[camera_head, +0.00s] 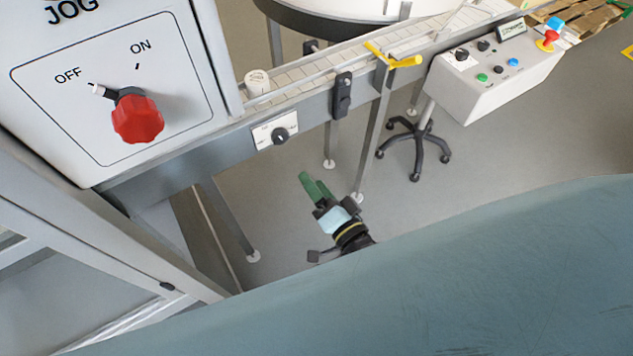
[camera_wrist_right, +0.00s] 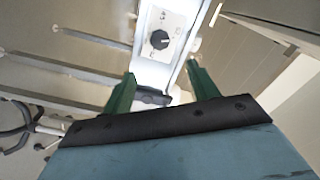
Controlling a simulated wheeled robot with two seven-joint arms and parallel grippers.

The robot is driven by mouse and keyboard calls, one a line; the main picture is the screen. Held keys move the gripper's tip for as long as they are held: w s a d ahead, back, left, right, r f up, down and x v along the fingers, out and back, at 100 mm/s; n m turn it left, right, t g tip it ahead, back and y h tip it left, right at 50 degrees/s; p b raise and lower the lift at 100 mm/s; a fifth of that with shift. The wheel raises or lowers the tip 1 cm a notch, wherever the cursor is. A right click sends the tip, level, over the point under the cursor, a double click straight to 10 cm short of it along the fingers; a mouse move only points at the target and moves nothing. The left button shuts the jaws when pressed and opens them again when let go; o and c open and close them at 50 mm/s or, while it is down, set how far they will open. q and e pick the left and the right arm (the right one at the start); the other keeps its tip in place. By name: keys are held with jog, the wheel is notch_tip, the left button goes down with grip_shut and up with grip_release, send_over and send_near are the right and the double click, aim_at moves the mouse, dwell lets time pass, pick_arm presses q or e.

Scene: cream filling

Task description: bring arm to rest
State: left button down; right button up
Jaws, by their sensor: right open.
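My right gripper (camera_head: 315,187) has green fingers and hangs in free air in front of the conveyor, below its side rail. In the right wrist view the gripper (camera_wrist_right: 160,88) is open, its two green fingers apart with nothing between them. A small white panel with a black knob (camera_head: 280,136) is on the conveyor side, beyond and above the gripper, apart from it. The knob panel also shows in the right wrist view (camera_wrist_right: 160,40), past the fingertips. My left gripper is not in the head view.
A white machine cabinet with a red ON/OFF knob (camera_head: 137,118) stands at the left. A white cup (camera_head: 257,83) stands on the conveyor (camera_head: 310,68). A control box (camera_head: 495,75) with coloured buttons is at the right, above a wheeled base (camera_head: 413,145). Grey floor is clear around the gripper.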

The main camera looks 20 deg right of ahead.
jog(key=s+d+f+n+g, duration=0.2)
jog(key=s+f+n+g, duration=0.25)
jog(key=f, duration=0.75)
jog(key=s+d+f+n+g, duration=0.2)
jog(key=s+f+n+g, duration=0.3)
jog(key=f, duration=0.7)
jog(key=s+d+f+n+g+h, duration=0.1)
jog(key=s+f, duration=0.3)
jog(key=s, duration=0.4)
jog(key=s+d+f+g+h, duration=0.1)
jog(key=s+d+f+g, duration=0.2)
jog(key=s, duration=0.5)
jog(key=s+d+f+n+g+h, duration=0.1)
jog(key=s+d+f+g, duration=0.2)
jog(key=s+f, duration=0.3)
jog(key=shift+s+d+n, duration=0.35)
jog(key=shift+s, duration=0.7)
